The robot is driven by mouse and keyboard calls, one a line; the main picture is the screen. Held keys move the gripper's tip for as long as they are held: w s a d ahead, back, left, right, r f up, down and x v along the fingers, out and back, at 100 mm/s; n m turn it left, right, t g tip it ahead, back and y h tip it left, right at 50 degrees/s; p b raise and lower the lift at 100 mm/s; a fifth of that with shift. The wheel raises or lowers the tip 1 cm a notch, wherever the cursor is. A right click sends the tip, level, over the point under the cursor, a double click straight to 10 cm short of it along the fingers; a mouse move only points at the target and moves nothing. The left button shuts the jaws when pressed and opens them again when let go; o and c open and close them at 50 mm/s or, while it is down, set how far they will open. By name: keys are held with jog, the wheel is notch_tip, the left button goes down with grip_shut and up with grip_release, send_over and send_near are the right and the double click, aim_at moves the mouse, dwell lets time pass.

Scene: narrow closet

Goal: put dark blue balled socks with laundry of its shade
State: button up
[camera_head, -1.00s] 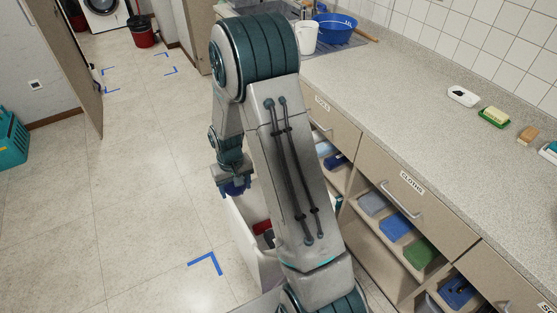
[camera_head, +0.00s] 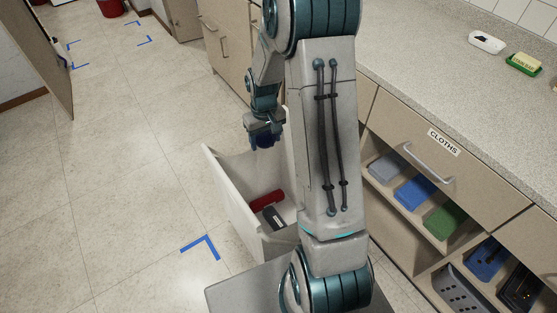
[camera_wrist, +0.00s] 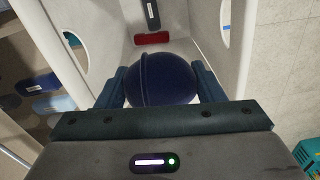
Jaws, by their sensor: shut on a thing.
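The dark blue balled socks (camera_wrist: 165,80) are held between the two fingers of my gripper (camera_head: 265,138). In the wrist view the gripper (camera_wrist: 163,92) is shut on the round ball, which has a fold line across it. In the head view the socks show only as a small dark blue patch under the gripper. My gripper is above a white bin (camera_head: 228,190), over its far end. Inside the bin lie a dark red item (camera_head: 266,200) and a black item with a white label (camera_head: 275,217). Part of the bin's inside is hidden by my arm.
At right, a counter (camera_head: 440,75) has a drawer labelled CLOTHS (camera_head: 430,150). Shelves below hold a grey cloth (camera_head: 386,168), a blue cloth (camera_head: 414,192) and a green cloth (camera_head: 447,221). Blue tape (camera_head: 203,247) marks the floor. The floor left of the bin is clear.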

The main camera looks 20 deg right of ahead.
jog(key=d+f+b, duration=0.4)
jog(key=f+b, duration=0.8)
jog(key=shift+f+n, duration=0.15)
jog(key=shift+n, duration=0.15)
jog(key=shift+s, duration=0.1)
jog(key=o, duration=1.1)
jog(key=shift+c, duration=0.2)
notch_tip(320, 180, up, 14)
jog(key=p, duration=0.3)
jog(key=shift+f, duration=0.1)
